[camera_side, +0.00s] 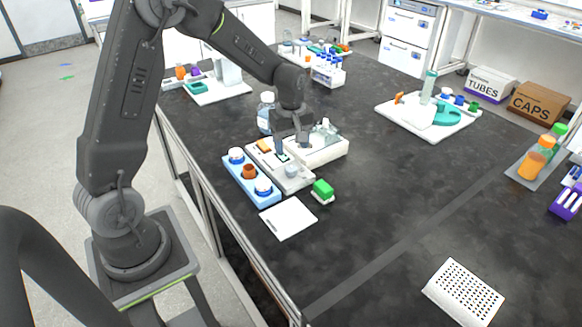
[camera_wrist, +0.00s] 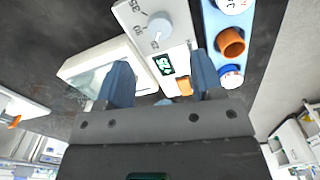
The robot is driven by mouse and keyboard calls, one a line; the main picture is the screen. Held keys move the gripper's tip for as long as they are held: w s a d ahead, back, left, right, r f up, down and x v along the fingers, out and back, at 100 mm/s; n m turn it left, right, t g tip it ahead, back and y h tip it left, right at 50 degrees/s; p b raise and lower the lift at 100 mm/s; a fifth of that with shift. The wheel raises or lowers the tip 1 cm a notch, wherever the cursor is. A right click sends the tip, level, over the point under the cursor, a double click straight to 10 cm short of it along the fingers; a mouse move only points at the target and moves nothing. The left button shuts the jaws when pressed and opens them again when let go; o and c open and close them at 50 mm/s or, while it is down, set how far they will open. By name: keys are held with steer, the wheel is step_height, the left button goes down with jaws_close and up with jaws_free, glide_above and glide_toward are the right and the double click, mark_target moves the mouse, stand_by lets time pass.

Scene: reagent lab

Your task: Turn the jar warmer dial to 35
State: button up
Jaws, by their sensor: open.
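The jar warmer (camera_side: 300,183) is a pale panel-topped unit on the dark bench, below my gripper in the side view. In the wrist view its top shows a round grey-white dial (camera_wrist: 158,27), with printed numbers 35, 30 and a partly hidden one that looks like 25. A small lit display (camera_wrist: 165,65) sits near the dial, but its digits are hard to read. An orange part (camera_wrist: 185,87) lies beside the display. My gripper (camera_side: 291,147) is open over the warmer. Its two blue fingers (camera_wrist: 161,68) are spread and empty, and the dial lies beyond their tips, apart from them.
A blue rack (camera_side: 240,177) with white-capped jars and an orange-brown cup stands close on the left. A white tray unit (camera_side: 330,153) is close on the right. A green-topped block (camera_side: 323,188) and white sheet (camera_side: 288,219) lie in front. The bench centre is clear.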

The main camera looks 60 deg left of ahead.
mark_target(291, 168)
step_height(291, 168, down, 8)
steer(key=shift+f, duration=0.1)
stand_by(0.4)
steer(key=c, duration=0.9)
